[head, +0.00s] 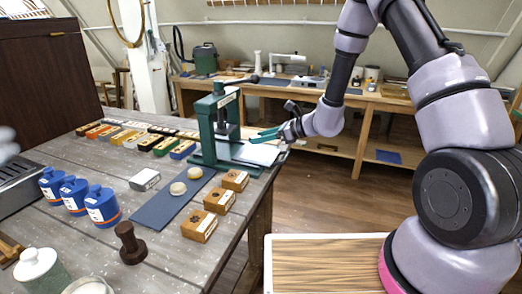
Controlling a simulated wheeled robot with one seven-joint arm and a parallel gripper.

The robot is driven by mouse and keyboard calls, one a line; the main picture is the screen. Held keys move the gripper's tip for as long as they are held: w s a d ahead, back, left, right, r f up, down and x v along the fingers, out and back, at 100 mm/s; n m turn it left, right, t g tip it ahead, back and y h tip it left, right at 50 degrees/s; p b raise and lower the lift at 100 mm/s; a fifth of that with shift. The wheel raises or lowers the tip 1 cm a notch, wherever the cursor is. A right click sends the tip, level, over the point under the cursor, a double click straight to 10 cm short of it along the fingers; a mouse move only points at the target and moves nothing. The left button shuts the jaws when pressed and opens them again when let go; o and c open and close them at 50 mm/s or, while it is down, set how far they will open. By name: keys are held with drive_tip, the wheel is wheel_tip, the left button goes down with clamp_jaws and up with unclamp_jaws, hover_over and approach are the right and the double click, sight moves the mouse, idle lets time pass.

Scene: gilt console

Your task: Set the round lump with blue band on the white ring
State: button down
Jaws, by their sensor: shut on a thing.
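My gripper (264,135) has green fingers and is beside the green press, above a pale flat board (258,154). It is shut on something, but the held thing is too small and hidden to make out. Two pale round lumps, a nearer one (178,188) and a farther one (195,173), lie on a dark blue mat (160,211). I cannot make out a blue band on either. I cannot pick out the white ring for certain.
The green press (207,130) stands at the table's far right edge. Wooden blocks (199,226), blue bottles (101,206), a dark stamp (130,243) and a lidded jar (38,268) stand on the grey table (95,160). Floor lies open beyond its right edge.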

sight(262, 154)
drive_tip(key=shift+f, duration=2.3)
drive_tip(key=shift+f, duration=0.15)
drive_tip(key=shift+c, duration=0.9)
unclamp_jaws()
